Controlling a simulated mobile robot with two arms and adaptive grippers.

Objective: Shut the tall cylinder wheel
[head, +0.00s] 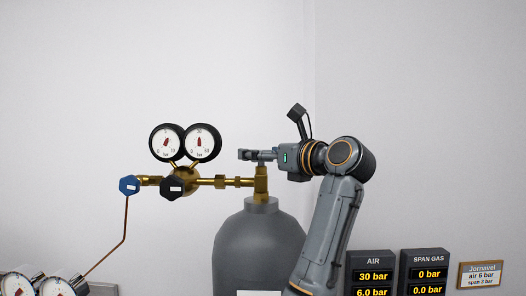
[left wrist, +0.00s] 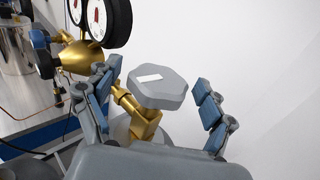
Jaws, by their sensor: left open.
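The tall grey cylinder (head: 262,245) stands upright with a brass valve (head: 261,184) on top. In the left wrist view its wheel is a grey, rounded-lobed knob (left wrist: 158,90) with a white label, above the brass valve stem (left wrist: 146,124). My left gripper (head: 252,155) is at the valve top in the head view; the wheel is hard to tell from its fingers there. In the left wrist view the open fingers of the gripper (left wrist: 156,78) stand on either side of the wheel, with gaps visible. My right gripper is not in view.
A brass regulator (head: 183,180) with two round gauges, a dark knob (head: 172,187) and a blue knob (head: 129,185) extends left of the valve. A copper pipe (head: 125,225) runs down from it. AIR (head: 372,274) and SPAN GAS (head: 428,273) displays stand at right.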

